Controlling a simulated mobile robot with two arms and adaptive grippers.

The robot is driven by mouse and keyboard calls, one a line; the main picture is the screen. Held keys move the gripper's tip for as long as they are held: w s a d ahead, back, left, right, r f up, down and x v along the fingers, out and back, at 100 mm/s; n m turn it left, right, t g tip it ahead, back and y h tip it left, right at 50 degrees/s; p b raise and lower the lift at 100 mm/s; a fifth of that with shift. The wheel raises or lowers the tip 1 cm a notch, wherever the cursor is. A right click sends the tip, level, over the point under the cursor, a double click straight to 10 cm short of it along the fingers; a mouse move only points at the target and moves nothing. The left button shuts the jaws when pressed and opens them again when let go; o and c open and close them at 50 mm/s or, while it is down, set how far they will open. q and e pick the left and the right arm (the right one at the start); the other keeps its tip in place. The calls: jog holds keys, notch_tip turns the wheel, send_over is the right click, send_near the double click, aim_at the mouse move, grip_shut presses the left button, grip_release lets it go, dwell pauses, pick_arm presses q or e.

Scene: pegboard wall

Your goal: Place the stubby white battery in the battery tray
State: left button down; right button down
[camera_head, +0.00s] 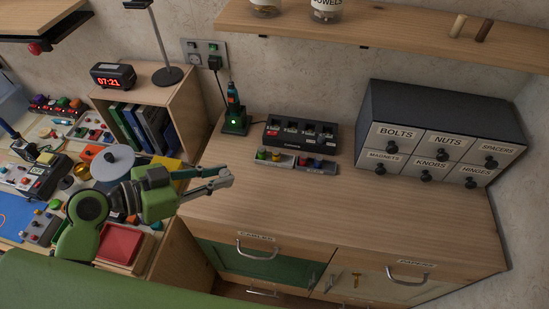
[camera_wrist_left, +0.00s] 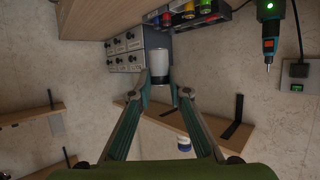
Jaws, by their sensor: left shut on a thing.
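My left gripper (camera_head: 224,178) comes in from the left in the head view, in the air near the left edge of the wooden cabinet top. In the left wrist view, the fingertips (camera_wrist_left: 159,84) are shut on a short white cylinder with a dark end, the stubby white battery (camera_wrist_left: 159,60). In the head view the battery is hard to make out between the fingers. A black box with labelled slots (camera_head: 303,133) stands at the back of the cabinet top. In front are a grey tray (camera_head: 273,160) with coloured pieces and a darker one (camera_head: 316,166). I cannot tell which is the battery tray.
A black drawer unit (camera_head: 438,134) stands at the right back. A green-lit charger with a screwdriver (camera_head: 235,118) stands left of the black box. A wall shelf (camera_head: 390,30) hangs above. The front of the cabinet top (camera_head: 340,215) is clear. A cluttered desk lies left.

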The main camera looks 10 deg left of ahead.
pick_arm(q)
jog(key=f+n+y, duration=0.1)
jog(key=f, duration=0.2)
jog(key=f+n+t+y, duration=0.1)
jog(key=f, duration=0.2)
jog(key=s+f+n+t+y, duration=0.1)
jog(key=f, duration=0.3)
jog(key=shift+s+f+n+t+y, duration=0.15)
jog(key=shift+f+n+t+y, duration=0.3)
jog(key=shift+f+n, duration=0.2)
jog(key=shift+s+a+f+n+t+y, duration=0.1)
jog(key=shift+s+f+n+t+y, duration=0.1)
jog(key=shift+f+n+y, duration=0.3)
jog(key=shift+s+a+f+n+t+y, duration=0.1)
jog(key=shift+f+n+t+y, duration=0.15)
jog(key=shift+f+n+y, duration=0.25)
jog(key=shift+s+f+n+t+y, duration=0.1)
jog(key=shift+f+n+t+y, duration=0.1)
jog(key=shift+f+n+y, duration=0.25)
jog(key=shift+s+n+y, duration=0.15)
jog(key=shift+n+y, duration=0.25)
jog(key=shift+y, duration=0.3)
jog(key=shift+f, duration=0.1)
jog(key=shift+s+n+y, duration=0.15)
jog(key=shift+n+y, duration=0.65)
jog(key=shift+y, duration=0.1)
